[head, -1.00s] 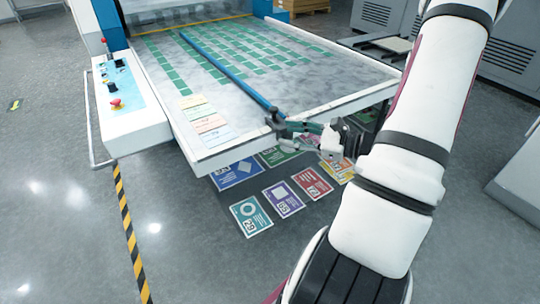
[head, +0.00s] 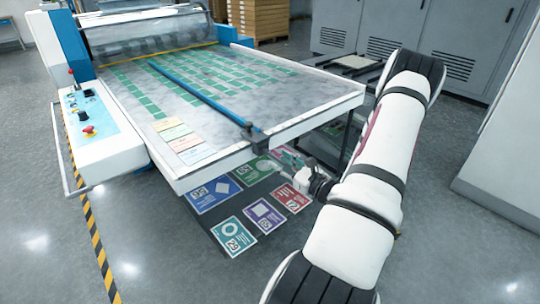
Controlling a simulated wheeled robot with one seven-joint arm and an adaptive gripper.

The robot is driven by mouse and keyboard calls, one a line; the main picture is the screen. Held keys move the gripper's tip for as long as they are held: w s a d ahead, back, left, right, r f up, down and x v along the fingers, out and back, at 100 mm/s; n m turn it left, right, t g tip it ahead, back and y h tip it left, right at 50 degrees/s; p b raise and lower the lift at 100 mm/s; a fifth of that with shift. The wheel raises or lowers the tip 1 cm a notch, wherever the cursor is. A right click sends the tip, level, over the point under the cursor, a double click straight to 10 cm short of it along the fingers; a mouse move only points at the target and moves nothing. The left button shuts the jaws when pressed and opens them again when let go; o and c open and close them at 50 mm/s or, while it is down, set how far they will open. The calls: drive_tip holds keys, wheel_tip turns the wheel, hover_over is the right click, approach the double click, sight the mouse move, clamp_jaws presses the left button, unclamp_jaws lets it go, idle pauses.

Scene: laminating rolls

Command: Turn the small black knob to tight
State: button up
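The small black knob (head: 252,133) sits at the near end of the long blue bar (head: 195,92), at the front edge of the machine's table. My gripper (head: 277,163) is just below and to the right of the knob, by the front edge of the table and in front of the cards on the lower shelf. A gap shows between my gripper and the knob, so they look apart. The fingers are small and blend with the cards behind, so I cannot tell how far they are open. The knob's markings are too small to read.
The grey table (head: 220,135) carries rows of green labels and several pastel strips (head: 183,141). Colored cards (head: 238,233) lie on a low dark shelf beneath it. A control panel (head: 88,115) with a red button stands at left. Grey cabinets (head: 400,45) stand behind my arm.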

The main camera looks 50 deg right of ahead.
sight(268, 153)
drive_tip(key=x, duration=0.5)
drive_tip(key=shift+w, duration=0.35)
drive_tip(key=shift+c, duration=0.3)
clamp_jaws()
